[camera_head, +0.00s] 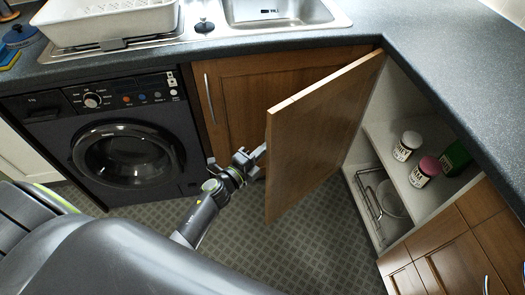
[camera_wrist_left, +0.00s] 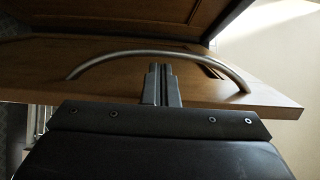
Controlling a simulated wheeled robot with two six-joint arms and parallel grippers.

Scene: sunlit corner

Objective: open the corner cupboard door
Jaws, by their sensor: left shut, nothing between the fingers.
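The corner cupboard door (camera_head: 320,135) is a brown wooden panel, swung well out from the cupboard, with the shelves inside (camera_head: 405,165) in view. My left gripper (camera_head: 259,154) is at the near left edge of the door, its tips partly hidden by the panel. In the left wrist view the closed fingers (camera_wrist_left: 160,75) point at the door (camera_wrist_left: 215,92), with nothing between them. The curved metal handle (camera_wrist_left: 110,60) arches just beyond the fingertips. I cannot tell whether they touch it. The right gripper is not in view.
A black washing machine (camera_head: 125,150) stands at the left, with another wooden door (camera_head: 235,90) beside it. Two jars (camera_head: 407,145) (camera_head: 425,171) and a green box (camera_head: 456,158) stand inside the cupboard. Dark worktop (camera_head: 440,60) runs above. The tiled floor (camera_head: 300,245) is clear.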

